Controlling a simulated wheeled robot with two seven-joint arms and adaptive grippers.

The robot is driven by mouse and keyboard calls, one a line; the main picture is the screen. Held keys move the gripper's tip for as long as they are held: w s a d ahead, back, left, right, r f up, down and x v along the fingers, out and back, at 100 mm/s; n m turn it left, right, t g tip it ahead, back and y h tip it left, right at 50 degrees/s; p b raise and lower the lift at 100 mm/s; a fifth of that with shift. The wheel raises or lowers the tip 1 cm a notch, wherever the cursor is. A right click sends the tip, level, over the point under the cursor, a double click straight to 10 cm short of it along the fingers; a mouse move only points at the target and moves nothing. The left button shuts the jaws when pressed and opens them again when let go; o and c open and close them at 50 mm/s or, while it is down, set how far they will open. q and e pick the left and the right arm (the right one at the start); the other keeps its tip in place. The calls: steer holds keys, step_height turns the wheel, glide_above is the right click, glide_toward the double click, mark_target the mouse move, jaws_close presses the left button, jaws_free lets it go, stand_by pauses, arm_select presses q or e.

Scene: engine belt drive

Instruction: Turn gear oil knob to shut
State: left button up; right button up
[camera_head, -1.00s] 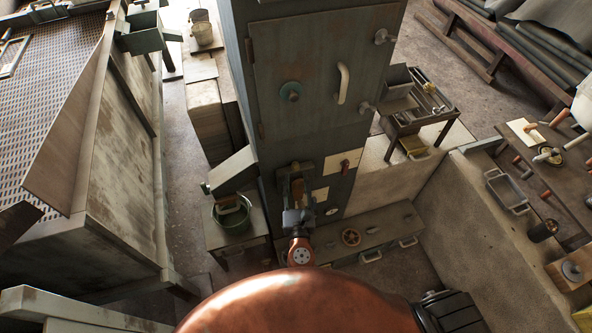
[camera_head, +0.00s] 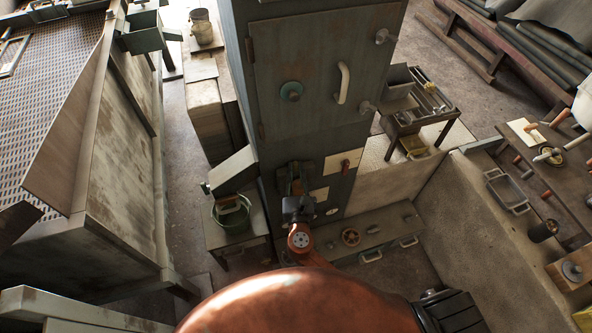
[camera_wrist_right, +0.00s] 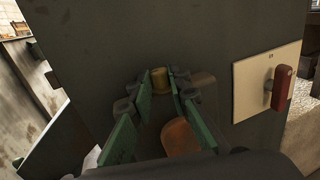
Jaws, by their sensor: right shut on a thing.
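My right gripper (camera_head: 297,188) reaches up to the front face of the tall dark cabinet, low on that face. In the right wrist view its green-padded fingers (camera_wrist_right: 160,100) are shut on what appears to be the gear oil knob. A brass-coloured round end (camera_wrist_right: 180,78) shows between the far fingertips, and a brown rounded piece (camera_wrist_right: 181,138) shows nearer the palm. I cannot tell whether these are one part. The fingers hide much of the knob, and its exact turn angle is not clear. My left gripper is not in view.
A pale plate with a red switch handle (camera_wrist_right: 281,88) is to the right of the fingers. A green bucket (camera_head: 232,215) stands to the left; a low bench (camera_head: 385,232) is at right.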

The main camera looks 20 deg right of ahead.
jaws_close()
